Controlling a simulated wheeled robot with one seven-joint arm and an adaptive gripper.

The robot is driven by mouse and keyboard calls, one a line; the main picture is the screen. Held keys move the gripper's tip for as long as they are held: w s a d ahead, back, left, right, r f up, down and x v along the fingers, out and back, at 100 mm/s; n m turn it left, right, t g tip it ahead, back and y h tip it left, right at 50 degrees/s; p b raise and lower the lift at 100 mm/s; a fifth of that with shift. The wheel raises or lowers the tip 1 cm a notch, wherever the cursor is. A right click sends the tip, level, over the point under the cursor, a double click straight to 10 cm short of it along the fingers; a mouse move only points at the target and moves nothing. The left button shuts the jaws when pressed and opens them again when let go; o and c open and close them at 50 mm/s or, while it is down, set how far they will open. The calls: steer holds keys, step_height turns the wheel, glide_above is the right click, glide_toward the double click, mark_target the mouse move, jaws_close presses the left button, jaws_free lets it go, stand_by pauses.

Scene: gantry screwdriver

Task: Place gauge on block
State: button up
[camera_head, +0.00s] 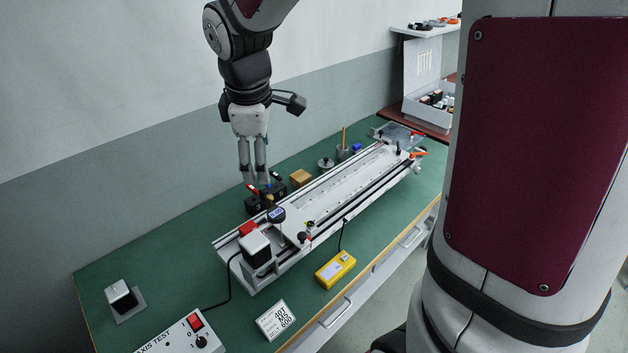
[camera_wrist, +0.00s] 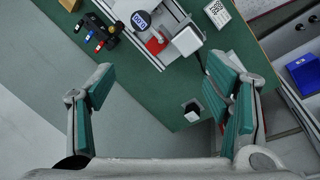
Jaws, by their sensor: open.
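The gauge, a round dark dial with a blue display (camera_head: 276,213), is at the near-left end of the gantry rail, close to a red block (camera_head: 246,229). In the wrist view the gauge (camera_wrist: 140,20) is at the top centre, with the red piece (camera_wrist: 157,42) just below it. A tan block (camera_head: 300,178) sits on the green table behind the rail. I cannot tell which block is meant. My gripper (camera_head: 255,178) hangs above the table behind the rail, by a black tool holder (camera_head: 265,197). Its fingers (camera_wrist: 170,105) are wide apart and empty in the wrist view.
The long rail (camera_head: 345,190) crosses the table, with a white motor housing (camera_head: 255,247) at its near end. A yellow meter (camera_head: 335,268), a label card (camera_head: 276,320) and a switch box (camera_head: 185,338) lie in front.

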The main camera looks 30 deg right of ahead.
steer(key=s+r+m+t, duration=0.1)
steer(key=s+r+m, duration=0.1)
steer(key=s, duration=0.5)
steer(key=s+r+m+t, duration=0.1)
steer(key=s+r+m, duration=0.2)
steer(key=s+m, duration=0.2)
steer(key=s+r+m+t+y, duration=0.1)
steer(key=s+m, duration=0.3)
steer(key=s, duration=0.4)
steer(key=shift+s+a+r, duration=0.3)
steer(key=shift+a+r, duration=0.15)
steer(key=shift+r, duration=0.4)
steer(key=w+f+b, duration=0.2)
steer(key=shift+w+f, duration=0.2)
steer(key=shift+w, duration=0.2)
steer(key=shift+a, duration=0.1)
